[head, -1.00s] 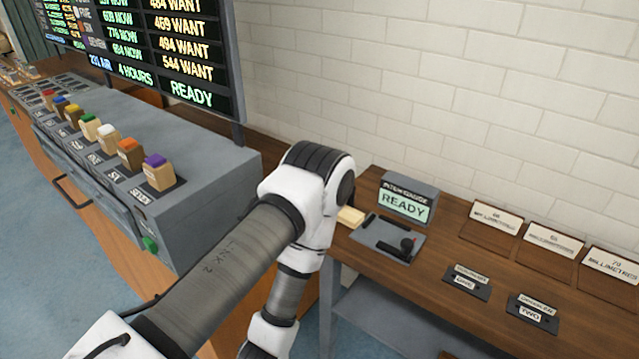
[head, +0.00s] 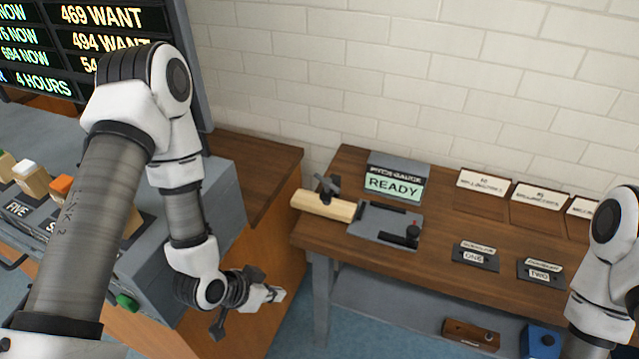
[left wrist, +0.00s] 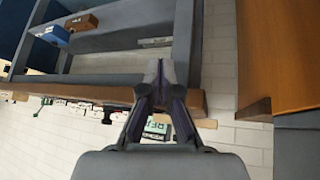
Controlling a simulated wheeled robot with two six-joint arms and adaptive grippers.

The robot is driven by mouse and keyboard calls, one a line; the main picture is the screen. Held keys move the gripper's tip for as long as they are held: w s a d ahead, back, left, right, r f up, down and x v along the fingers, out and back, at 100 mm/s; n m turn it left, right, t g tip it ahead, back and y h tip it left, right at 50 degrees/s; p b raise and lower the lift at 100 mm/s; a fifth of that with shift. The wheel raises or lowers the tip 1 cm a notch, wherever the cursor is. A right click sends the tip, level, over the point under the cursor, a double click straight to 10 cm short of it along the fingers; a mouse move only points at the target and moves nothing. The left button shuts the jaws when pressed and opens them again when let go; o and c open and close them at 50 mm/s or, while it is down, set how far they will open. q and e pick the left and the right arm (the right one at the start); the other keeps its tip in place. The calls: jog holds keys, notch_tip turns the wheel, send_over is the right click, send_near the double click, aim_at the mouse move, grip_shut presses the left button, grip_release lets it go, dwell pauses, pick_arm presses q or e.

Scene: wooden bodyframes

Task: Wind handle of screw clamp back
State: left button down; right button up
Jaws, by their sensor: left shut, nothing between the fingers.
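A pale wooden bar (head: 328,206) lies at the left end of the wooden table, its left end over the edge. A dark knobbed piece (head: 326,187) stands on it, perhaps the screw clamp's handle. The bar's right end meets a grey plate (head: 380,238) with black bars and a red-tipped black lever (head: 411,235). My left gripper (head: 276,295) is shut and empty, below and left of the bar, off the table's front left corner. In the left wrist view its fingers (left wrist: 160,72) are together. My right gripper is out of view.
A gauge display (head: 396,184) reading READY stands behind the plate. Label stands ONE (head: 475,255) and TWO (head: 540,270) sit to the right. A brown box (head: 471,334) and a blue box (head: 543,341) are on the lower shelf. A grey cabinet (head: 225,200) is at left.

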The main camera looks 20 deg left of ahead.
pick_arm(q)
jog(key=w+r+t+h, duration=0.1)
jog(key=w+r+t, duration=0.2)
jog(key=w+r, duration=0.45)
jog(key=m+t+h+p, duration=0.1)
jog(key=t, duration=0.2)
send_near(336, 188)
jog(key=x, duration=0.2)
jog(key=p+x, duration=0.1)
jog(key=x, duration=0.1)
jog(key=p+x, duration=0.1)
jog(key=x, duration=0.2)
jog(key=shift+a+f, duration=0.15)
jog(key=shift+a, duration=0.15)
jog(key=shift+w+d+f+b, duration=0.35)
jog(key=shift+w+b, duration=0.05)
jog(key=shift+w, duration=0.05)
jog(key=shift+w+d+r, duration=0.1)
jog(key=shift+d, duration=0.05)
jog(key=shift+r, duration=0.1)
